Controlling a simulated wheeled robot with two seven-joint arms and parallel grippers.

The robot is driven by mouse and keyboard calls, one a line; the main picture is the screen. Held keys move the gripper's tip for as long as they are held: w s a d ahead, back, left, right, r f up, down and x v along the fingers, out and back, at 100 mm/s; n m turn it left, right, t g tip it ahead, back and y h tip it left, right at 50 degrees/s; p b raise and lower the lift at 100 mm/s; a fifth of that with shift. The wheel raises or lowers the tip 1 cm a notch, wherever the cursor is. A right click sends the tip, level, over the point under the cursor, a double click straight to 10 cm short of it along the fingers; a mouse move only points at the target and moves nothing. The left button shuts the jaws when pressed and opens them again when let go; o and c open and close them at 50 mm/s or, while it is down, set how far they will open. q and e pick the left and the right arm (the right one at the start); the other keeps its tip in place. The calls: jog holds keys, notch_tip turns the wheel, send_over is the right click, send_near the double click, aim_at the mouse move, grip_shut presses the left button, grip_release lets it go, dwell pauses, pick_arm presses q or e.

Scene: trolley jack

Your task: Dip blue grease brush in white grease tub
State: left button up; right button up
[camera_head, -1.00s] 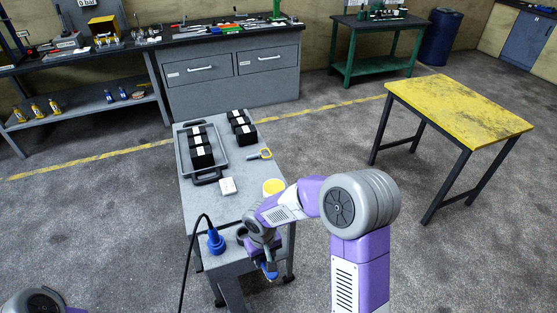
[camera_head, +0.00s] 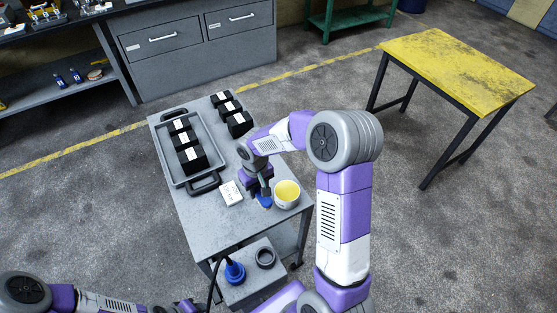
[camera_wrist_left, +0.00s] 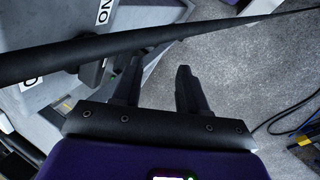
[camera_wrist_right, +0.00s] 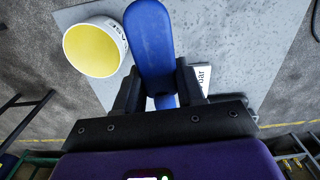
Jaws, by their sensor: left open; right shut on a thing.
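The white grease tub (camera_head: 287,204) with yellow grease inside stands at the right edge of the grey trolley top. My right gripper (camera_head: 265,187) is shut on the blue grease brush (camera_head: 264,201), just left of the tub. The brush's bristles are not clear to see. My left gripper (camera_wrist_left: 158,88) is open and empty; in the head view it is low at the bottom edge, mostly cut off.
A white box (camera_head: 230,193) lies left of the brush. A tray (camera_head: 166,160) with black blocks and several loose black blocks (camera_head: 239,124) are farther back. A blue item (camera_head: 235,271) and dark ring (camera_head: 265,257) sit on the lower shelf. A dark bar or cable (camera_wrist_left: 90,52) crosses the left wrist view.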

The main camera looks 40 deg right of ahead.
notch_tip(320, 180, up, 2)
jog(key=r, duration=0.1)
send_over(283, 185)
jog(key=shift+m, duration=0.3)
jog(key=shift+f+b, duration=2.2)
jog(key=shift+f, duration=1.05)
jog(key=shift+f+b, duration=0.35)
jog(key=shift+f, duration=0.2)
jog(key=shift+r, duration=0.1)
notch_tip(283, 185, up, 7)
jog(key=p, duration=0.5)
